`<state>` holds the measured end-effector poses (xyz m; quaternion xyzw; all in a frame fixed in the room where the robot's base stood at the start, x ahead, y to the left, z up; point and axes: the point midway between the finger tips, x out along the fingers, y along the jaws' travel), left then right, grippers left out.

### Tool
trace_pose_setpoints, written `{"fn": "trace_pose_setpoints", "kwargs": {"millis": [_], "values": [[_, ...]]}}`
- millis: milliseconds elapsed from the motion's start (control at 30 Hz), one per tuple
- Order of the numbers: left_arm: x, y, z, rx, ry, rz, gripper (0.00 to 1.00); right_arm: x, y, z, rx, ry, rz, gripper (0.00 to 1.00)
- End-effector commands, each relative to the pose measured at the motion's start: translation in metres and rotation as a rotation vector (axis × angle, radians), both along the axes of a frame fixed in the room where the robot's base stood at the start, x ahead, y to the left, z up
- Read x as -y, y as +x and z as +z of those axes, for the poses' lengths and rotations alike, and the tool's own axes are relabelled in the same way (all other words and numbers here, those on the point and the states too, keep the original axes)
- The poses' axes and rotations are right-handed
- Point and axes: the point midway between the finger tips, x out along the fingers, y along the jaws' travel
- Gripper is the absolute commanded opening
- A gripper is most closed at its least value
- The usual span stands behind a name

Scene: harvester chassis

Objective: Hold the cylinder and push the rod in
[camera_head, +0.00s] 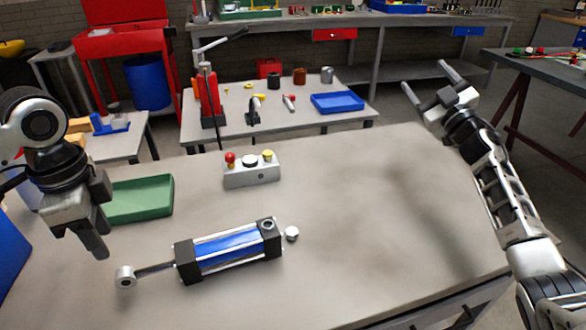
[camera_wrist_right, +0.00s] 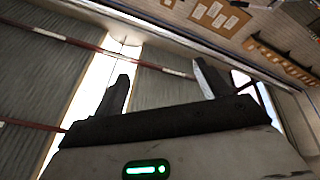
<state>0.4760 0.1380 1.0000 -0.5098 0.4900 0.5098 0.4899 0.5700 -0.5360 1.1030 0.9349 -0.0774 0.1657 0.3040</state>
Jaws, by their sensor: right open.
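The cylinder (camera_head: 228,244), blue with black end blocks, lies on the grey table. Its thin rod (camera_head: 155,268) sticks out of the left end block and ends in a silver eye (camera_head: 125,278). A small silver knob (camera_head: 292,233) is at the cylinder's right end. My left gripper (camera_head: 96,222) points down above the table, up and left of the rod eye and apart from it; its finger gap is unclear. My right gripper (camera_head: 427,79) is open and empty, raised at the right, far from the cylinder. Its spread fingers also show in the right wrist view (camera_wrist_right: 161,75).
A green tray (camera_head: 140,217) lies behind the rod. A grey control box (camera_head: 251,170) with red and yellow buttons stands behind the cylinder. The table right of the cylinder is clear. A second table with a blue tray (camera_head: 337,111) stands further back.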

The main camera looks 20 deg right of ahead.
Motion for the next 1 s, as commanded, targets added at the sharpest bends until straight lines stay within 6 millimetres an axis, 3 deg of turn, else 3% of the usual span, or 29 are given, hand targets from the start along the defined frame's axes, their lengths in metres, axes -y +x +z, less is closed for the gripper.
{"fn": "trace_pose_setpoints", "kwargs": {"millis": [33, 200, 367, 567, 700, 833, 967, 1000], "values": [[0.000, 0.000, 0.000, 0.000, 0.000, 0.000, 0.36, -0.028, 0.011, 0.009, 0.013, -0.081, 0.056, 0.75], [0.000, 0.000, 0.000, 0.000, 0.000, 0.000, 0.36, -0.125, 0.033, 0.030, 0.069, -0.394, 0.245, 0.75], [0.000, 0.000, 0.000, 0.000, 0.000, 0.000, 0.36, -0.220, 0.037, 0.042, 0.163, -0.719, 0.429, 0.75], [0.000, 0.000, 0.000, 0.000, 0.000, 0.000, 0.36, -0.337, 0.017, 0.040, 0.355, -1.194, 0.675, 0.75], [0.000, 0.000, 0.000, 0.000, 0.000, 0.000, 0.36, -0.411, -0.016, 0.019, 0.568, -1.610, 0.885, 0.75], [0.000, 0.000, 0.000, 0.000, 0.000, 0.000, 0.36, -0.451, -0.054, -0.017, 0.846, -2.076, 1.134, 0.75], [0.000, 0.000, 0.000, 0.000, 0.000, 0.000, 0.36, -0.447, -0.079, -0.050, 1.097, -2.455, 1.399, 0.75], [0.000, 0.000, 0.000, 0.000, 0.000, 0.000, 0.36, -0.441, -0.083, -0.056, -1.143, 2.510, -1.460, 0.75]]}}
